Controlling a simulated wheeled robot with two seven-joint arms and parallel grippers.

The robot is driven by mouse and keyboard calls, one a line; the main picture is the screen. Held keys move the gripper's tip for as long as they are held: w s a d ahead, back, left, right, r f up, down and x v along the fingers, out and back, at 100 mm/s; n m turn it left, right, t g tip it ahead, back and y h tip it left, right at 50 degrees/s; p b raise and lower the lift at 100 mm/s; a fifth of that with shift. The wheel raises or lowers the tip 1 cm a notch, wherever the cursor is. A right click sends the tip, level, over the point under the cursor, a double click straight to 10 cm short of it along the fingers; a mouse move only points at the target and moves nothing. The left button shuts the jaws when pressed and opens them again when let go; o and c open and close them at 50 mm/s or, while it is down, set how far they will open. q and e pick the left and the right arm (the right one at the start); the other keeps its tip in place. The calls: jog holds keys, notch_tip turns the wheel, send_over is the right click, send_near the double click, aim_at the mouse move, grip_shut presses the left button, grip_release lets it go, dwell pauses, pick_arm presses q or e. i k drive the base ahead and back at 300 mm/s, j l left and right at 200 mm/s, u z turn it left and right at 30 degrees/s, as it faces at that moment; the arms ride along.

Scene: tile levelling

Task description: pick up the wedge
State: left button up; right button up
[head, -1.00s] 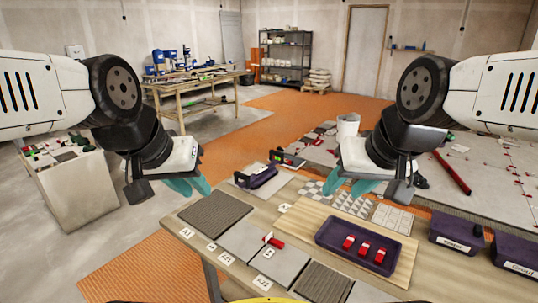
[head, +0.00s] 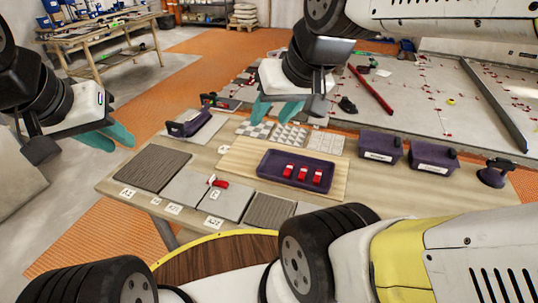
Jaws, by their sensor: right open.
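Three red wedges (head: 302,174) lie in a row in a dark purple tray (head: 268,184) on the wooden workbench. Another red wedge-like piece (head: 220,184) sits with a small white clip at the edge of a grey tile left of the tray. My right gripper (head: 275,110) is open and empty, above the bench's far side, behind the tray in the picture. My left gripper (head: 118,134) is empty at the left, beyond the bench's left corner. Its teal fingers look apart. No gripper touches a wedge.
Grey tiles (head: 182,190) with letter cards line the bench front. A purple-handled tool (head: 196,123) and mosaic samples (head: 290,136) lie behind. Two purple boxes (head: 434,157) and a suction-cup-like tool (head: 497,172) stand at the right. My own body fills the foreground.

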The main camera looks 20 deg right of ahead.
aim_at(287, 170)
jog(key=i+j+z, duration=0.15)
jog(key=j+z, duration=0.25)
jog(key=i+j+z, duration=0.15)
jog(key=z, duration=0.25)
jog(key=j+z, duration=0.4)
jog(key=i, duration=0.05)
